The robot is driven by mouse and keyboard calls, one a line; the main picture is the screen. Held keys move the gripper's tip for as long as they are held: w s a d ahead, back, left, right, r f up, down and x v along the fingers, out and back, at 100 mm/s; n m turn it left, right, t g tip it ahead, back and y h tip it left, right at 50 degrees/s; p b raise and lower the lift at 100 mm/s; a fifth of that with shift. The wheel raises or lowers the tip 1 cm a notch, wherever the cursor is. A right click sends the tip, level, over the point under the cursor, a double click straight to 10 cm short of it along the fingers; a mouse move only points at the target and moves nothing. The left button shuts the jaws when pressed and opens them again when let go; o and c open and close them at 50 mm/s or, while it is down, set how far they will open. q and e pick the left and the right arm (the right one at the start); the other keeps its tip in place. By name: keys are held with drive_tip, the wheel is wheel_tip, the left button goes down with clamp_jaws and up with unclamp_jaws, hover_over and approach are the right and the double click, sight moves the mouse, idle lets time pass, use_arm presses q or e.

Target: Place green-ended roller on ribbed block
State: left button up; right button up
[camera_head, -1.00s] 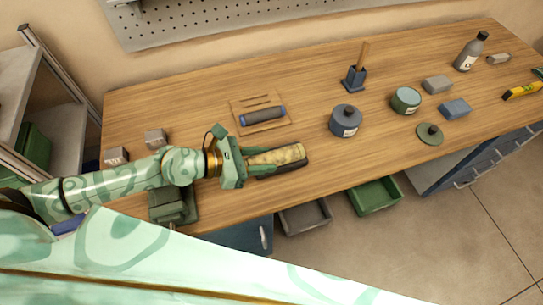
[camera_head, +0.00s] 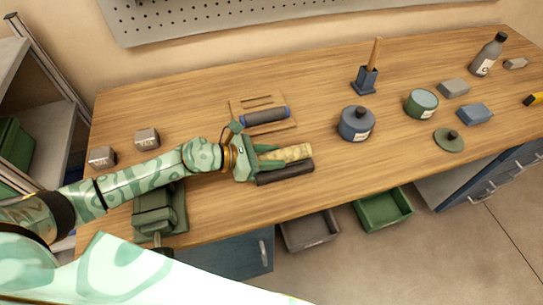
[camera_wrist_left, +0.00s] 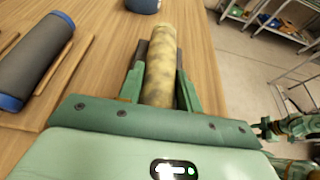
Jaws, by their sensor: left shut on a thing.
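My left gripper (camera_head: 262,158) is shut on a mottled yellow-tan roller (camera_head: 287,153), which points away from the hand to the right. The roller also fills the space between the fingers in the left wrist view (camera_wrist_left: 160,68). No green ends can be made out on it. A long dark block (camera_head: 285,173) lies just below and in front of the roller; its ribs, if any, are too small to tell. A second roller, grey with blue ends (camera_head: 265,116), lies on a wooden board with slots or strips (camera_head: 246,105); it shows at the left of the wrist view (camera_wrist_left: 35,60).
A blue-grey jar (camera_head: 355,125), a teal-topped tin (camera_head: 421,104) and a green lid (camera_head: 449,140) stand to the right. A dark green device (camera_head: 158,212) sits at the left front edge. Part of another green arm, seemingly mine, shows in the wrist view (camera_wrist_left: 300,125).

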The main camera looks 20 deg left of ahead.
use_arm(q)
drive_tip(key=shift+f, duration=0.1)
drive_tip(key=o, duration=1.1)
drive_tip(key=b+v, duration=0.1)
drive_tip(key=v, duration=1.1)
